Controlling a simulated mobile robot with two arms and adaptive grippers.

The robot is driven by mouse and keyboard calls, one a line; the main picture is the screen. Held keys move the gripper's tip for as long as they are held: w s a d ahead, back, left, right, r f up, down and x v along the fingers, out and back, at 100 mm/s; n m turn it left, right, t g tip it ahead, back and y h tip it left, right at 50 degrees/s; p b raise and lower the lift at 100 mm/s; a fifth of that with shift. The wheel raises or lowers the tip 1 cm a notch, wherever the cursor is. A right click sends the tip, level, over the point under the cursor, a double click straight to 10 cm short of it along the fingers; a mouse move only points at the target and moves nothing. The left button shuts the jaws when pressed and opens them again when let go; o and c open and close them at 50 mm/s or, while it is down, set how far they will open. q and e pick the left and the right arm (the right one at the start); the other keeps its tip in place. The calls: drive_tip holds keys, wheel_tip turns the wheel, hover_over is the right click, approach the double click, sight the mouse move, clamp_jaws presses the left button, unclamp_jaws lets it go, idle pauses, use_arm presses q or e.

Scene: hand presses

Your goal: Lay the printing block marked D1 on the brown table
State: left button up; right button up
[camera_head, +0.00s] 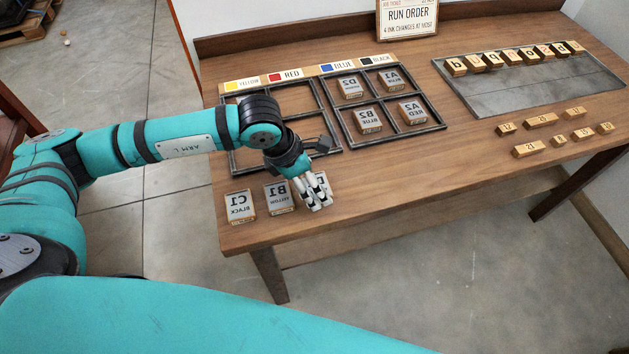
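My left gripper (318,203) points down at the front of the brown table (430,190), over a block (320,178) that it mostly hides. I cannot read this block's mark, or tell whether the fingers grip it or it is lifted. To its left, blocks marked B1 (281,197) and C1 (240,206) lie on the table near the front edge. No readable D1 mark shows. My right gripper is out of view.
A dark frame (347,127) holds blocks D2 (350,87), A1 (389,79), B2 (367,118) and A2 (411,111). My arm partly covers another frame (322,98). A grey tray (540,88) with letter blocks and several loose number blocks (541,120) are right. Bare table lies front centre.

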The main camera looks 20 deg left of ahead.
use_arm(q)
drive_tip(key=b+v, duration=0.1)
drive_tip(key=v, duration=0.9)
drive_tip(key=shift+s+r, duration=0.1)
